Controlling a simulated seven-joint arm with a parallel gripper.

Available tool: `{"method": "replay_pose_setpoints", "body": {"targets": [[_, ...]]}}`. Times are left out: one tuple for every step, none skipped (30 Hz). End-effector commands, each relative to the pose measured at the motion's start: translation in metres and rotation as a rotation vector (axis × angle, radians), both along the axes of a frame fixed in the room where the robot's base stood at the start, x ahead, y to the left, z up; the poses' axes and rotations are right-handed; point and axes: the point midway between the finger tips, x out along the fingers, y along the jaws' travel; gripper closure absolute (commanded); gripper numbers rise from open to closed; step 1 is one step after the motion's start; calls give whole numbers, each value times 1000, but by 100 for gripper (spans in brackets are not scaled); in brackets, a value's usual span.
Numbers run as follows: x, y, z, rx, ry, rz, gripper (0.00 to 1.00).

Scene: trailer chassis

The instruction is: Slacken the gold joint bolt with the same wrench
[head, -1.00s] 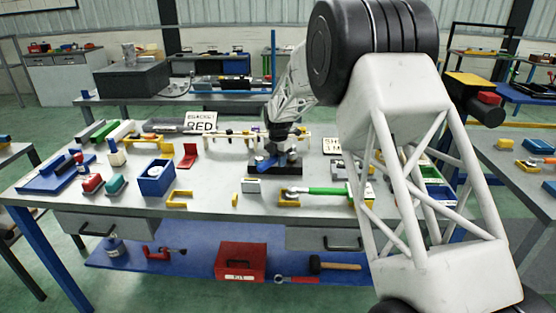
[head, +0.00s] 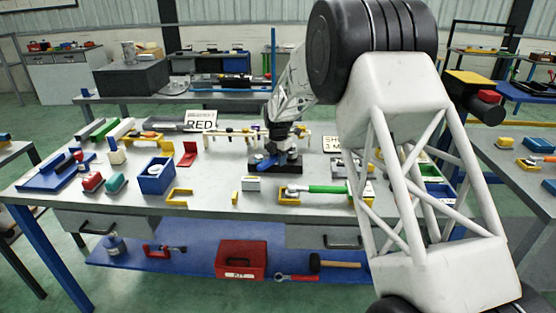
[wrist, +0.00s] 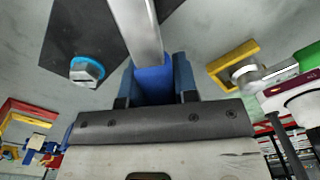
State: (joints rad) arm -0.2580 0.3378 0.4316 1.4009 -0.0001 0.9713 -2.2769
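My gripper (wrist: 156,82) is shut on the blue handle of a wrench (wrist: 138,30). The grey shank runs from between the fingers past the top edge of the wrist view, so its far end is hidden there. In the head view my gripper (head: 283,150) is low over the middle of the bench, above a dark block. A grey hex-like head in a blue ring (wrist: 87,70) sits left of the wrench, at the edge of a dark plate (wrist: 85,35). I cannot make out the gold joint bolt in either view.
A green-handled tool (head: 325,189) lies right of my gripper with a yellow holder (head: 289,198) at its end. A blue bin (head: 157,178), a red bracket (head: 188,154) and a yellow bracket (head: 179,197) stand left. The bench (head: 220,190) has clear patches between them.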

Motion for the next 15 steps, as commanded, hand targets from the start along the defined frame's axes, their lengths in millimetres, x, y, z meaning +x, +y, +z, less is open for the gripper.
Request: {"method": "replay_pose_setpoints", "body": {"targets": [[0, 0, 1, 0, -1, 0, 80], [0, 0, 1, 0, -1, 0, 85], [0, 0, 1, 0, -1, 0, 91], [0, 0, 1, 0, -1, 0, 96], [0, 0, 1, 0, -1, 0, 100], [0, 0, 1, 0, -1, 0, 100], [0, 0, 1, 0, -1, 0, 100], [0, 0, 1, 0, -1, 0, 100], [0, 0, 1, 0, -1, 0, 100], [0, 0, 1, 0, -1, 1, 100], [0, 0, 1, 0, -1, 1, 100], [0, 0, 1, 0, -1, 4, 100], [0, -1, 1, 0, -1, 6, 100], [0, -1, 1, 0, -1, 10, 100], [-1, -1, 1, 0, -1, 16, 100]]}}
